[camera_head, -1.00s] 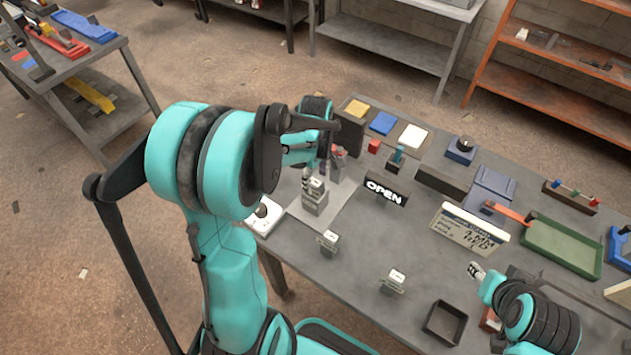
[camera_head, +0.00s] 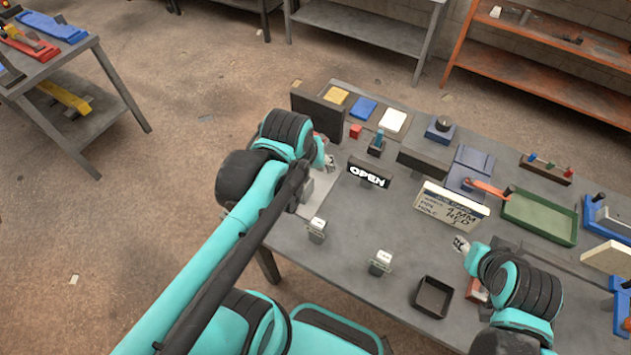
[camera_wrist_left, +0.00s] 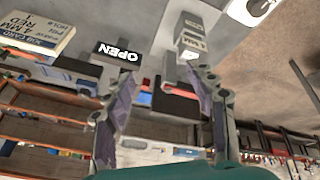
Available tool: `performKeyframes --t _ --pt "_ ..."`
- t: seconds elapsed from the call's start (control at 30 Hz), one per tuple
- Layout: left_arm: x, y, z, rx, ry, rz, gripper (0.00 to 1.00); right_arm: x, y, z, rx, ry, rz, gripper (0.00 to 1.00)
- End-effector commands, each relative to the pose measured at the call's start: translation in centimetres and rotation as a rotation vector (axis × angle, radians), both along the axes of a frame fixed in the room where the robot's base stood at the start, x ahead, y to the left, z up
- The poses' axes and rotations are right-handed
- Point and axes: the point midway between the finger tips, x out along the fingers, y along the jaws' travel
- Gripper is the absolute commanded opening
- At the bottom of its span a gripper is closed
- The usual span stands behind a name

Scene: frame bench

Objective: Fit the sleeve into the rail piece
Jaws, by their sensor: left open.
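Two small grey pieces with white labels stand apart on the bench: one at the left (camera_head: 316,229) and one nearer the middle (camera_head: 380,262). A larger grey block (camera_head: 306,188) stands on a pale plate (camera_head: 321,187), mostly hidden by my left arm. A labelled grey block also shows in the left wrist view (camera_wrist_left: 194,36). I cannot tell which piece is the sleeve or the rail piece. My left gripper (camera_head: 329,162) is open and empty above the far part of the plate; its spread fingers show in the wrist view (camera_wrist_left: 160,100). My right gripper (camera_head: 461,244) hangs over the bench, its jaws unclear.
The OPEN sign (camera_head: 369,174) and the job card (camera_head: 451,207) stand mid-bench. A black tray (camera_head: 433,297) is at the front, a green tray (camera_head: 540,217) at the right. A dark upright block (camera_head: 318,112) and coloured pads line the back. The bench between sign and front edge is mostly clear.

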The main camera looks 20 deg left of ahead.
Motion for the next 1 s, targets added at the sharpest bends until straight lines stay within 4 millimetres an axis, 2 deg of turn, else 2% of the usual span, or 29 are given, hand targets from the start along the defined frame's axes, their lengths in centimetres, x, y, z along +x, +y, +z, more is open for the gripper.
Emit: performKeyframes --t 0.03,0.1,0.3,0.7,0.87,1.0 --pt "-1.2 -0.8 -0.1 0.04 -0.043 -0.1 0.56 0.0 0.0 0.0 0.0 0.0 0.0 0.4" --pt "-2.1 -1.6 -0.2 0.098 -0.097 -0.224 0.56 0.0 0.0 0.0 0.0 0.0 0.0 0.4" --pt "-3.4 -2.7 -0.5 0.203 -0.184 -0.418 0.56 0.0 0.0 0.0 0.0 0.0 0.0 0.4" --pt "-3.5 -2.8 -0.8 0.217 -0.193 -0.441 0.56 0.0 0.0 -0.3 0.0 0.0 0.0 0.4" --pt "-3.5 -2.8 -3.2 0.216 -0.192 -0.441 0.56 0.0 0.0 -2.6 0.0 0.0 0.0 0.4" --pt "-3.5 -2.8 -7.2 0.216 -0.192 -0.44 0.56 0.0 0.0 -6.6 0.0 0.0 0.0 0.4"
